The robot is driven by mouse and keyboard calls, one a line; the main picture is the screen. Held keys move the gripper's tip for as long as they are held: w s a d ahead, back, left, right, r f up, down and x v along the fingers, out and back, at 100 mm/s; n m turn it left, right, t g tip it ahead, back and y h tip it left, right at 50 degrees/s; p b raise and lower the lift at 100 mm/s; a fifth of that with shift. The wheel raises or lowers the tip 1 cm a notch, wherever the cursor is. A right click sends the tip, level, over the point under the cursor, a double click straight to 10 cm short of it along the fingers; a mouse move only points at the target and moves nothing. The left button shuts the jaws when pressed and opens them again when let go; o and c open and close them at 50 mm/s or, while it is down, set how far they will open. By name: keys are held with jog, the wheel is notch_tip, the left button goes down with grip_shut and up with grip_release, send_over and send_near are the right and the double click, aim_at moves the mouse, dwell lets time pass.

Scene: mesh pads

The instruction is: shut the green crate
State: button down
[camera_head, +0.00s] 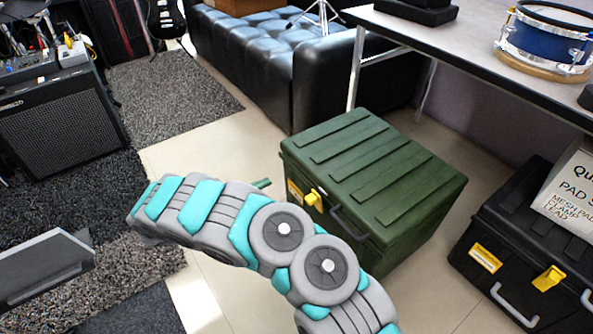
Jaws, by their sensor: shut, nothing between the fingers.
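The green crate (410,255) stands on the tiled floor right of centre. Its ribbed green lid (375,160) lies down over the top, and no open inside shows. I cannot tell whether a thin gap is left under the lid. A yellow latch (313,198) and a dark handle (349,224) are on its front side. My grey and teal arm crosses in front of the crate and hides the lower front. The arm reaches left, away from the crate; its fingers do not show.
A black case (510,260) with a yellow latch and a sign stands at right. A table (470,50) with a blue drum (545,40) is above it. A black sofa (290,70) is behind. A small green piece (262,183) shows behind my arm. Tiles left of the crate are clear.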

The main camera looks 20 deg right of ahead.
aim_at(373, 130)
jog(key=shift+n+t, duration=0.3)
jog(key=x, duration=0.4)
jog(key=f+x, duration=0.1)
jog(key=x, duration=0.8)
jog(key=shift+w+f, duration=0.2)
jog(key=shift+f, duration=0.05)
jog(key=b+x, duration=0.3)
jog(key=x, duration=0.8)
jog(key=b+x, duration=0.3)
jog(key=x, duration=0.8)
jog(key=f+b+x, duration=0.1)
jog(key=b+x, duration=0.2)
jog(key=x, duration=0.8)
jog(key=shift+s+d, duration=0.1)
jog(key=shift+s, duration=0.05)
jog(key=shift+w+d+b, duration=0.2)
jog(key=shift+d+b, duration=0.2)
jog(key=shift+d, duration=0.2)
jog(key=shift+w+d+r, duration=0.1)
jog(key=shift+w+r, duration=0.05)
jog(key=shift+r, duration=0.1)
